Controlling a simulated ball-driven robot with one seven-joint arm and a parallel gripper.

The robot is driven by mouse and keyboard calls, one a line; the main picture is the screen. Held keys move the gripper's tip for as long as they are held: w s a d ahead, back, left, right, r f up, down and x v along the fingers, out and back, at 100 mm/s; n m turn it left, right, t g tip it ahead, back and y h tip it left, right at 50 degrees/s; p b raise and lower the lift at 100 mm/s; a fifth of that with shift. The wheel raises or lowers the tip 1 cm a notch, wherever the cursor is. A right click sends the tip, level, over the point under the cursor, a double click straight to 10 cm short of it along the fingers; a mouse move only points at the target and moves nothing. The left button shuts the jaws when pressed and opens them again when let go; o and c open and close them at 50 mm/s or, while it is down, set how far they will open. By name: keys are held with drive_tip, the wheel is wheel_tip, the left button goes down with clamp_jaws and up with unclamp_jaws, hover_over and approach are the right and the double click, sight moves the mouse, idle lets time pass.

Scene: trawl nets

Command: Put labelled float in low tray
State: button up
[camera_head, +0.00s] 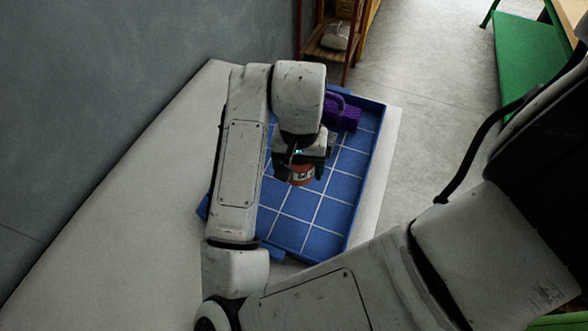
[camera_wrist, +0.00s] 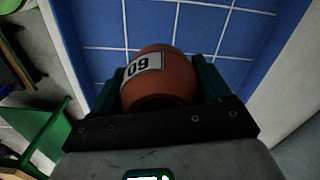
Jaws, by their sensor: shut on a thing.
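The labelled float (camera_wrist: 158,88) is orange-red and rounded, with a white label reading "09" as it appears in the wrist view. My gripper (camera_wrist: 160,90) is shut on it, with a dark green finger on each side. In the head view the float (camera_head: 300,174) shows below my gripper (camera_head: 299,172), over the low tray. The low tray (camera_head: 318,211) is blue with a pale grid on its floor and a low rim. Whether the float touches the tray floor I cannot tell. My arm hides the tray's left part.
A purple object (camera_head: 350,118) lies in the far end of the tray. The tray rests on a pale surface (camera_head: 110,225) beside a grey wall. A wooden shelf (camera_head: 330,50) stands behind. A green table (camera_head: 530,70) is at the far right. The tray's near right floor is clear.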

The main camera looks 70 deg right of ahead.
drive_tip(key=d+f, duration=0.1)
drive_tip(key=w+f, duration=0.1)
drive_tip(key=w+d+f, duration=0.1)
drive_tip(key=f, duration=0.1)
drive_tip(key=shift+w+d+f, duration=0.1)
drive_tip(key=shift+d, duration=0.2)
drive_tip(key=shift+d+f, duration=0.1)
drive_tip(key=shift+f, duration=1.55)
drive_tip(key=shift+f, duration=0.1)
drive_tip(key=shift+f, duration=0.15)
drive_tip(key=o, duration=1.1)
wheel_tip(320, 180, up, 12)
drive_tip(key=shift+r+p, duration=0.25)
drive_tip(key=shift+p, duration=0.8)
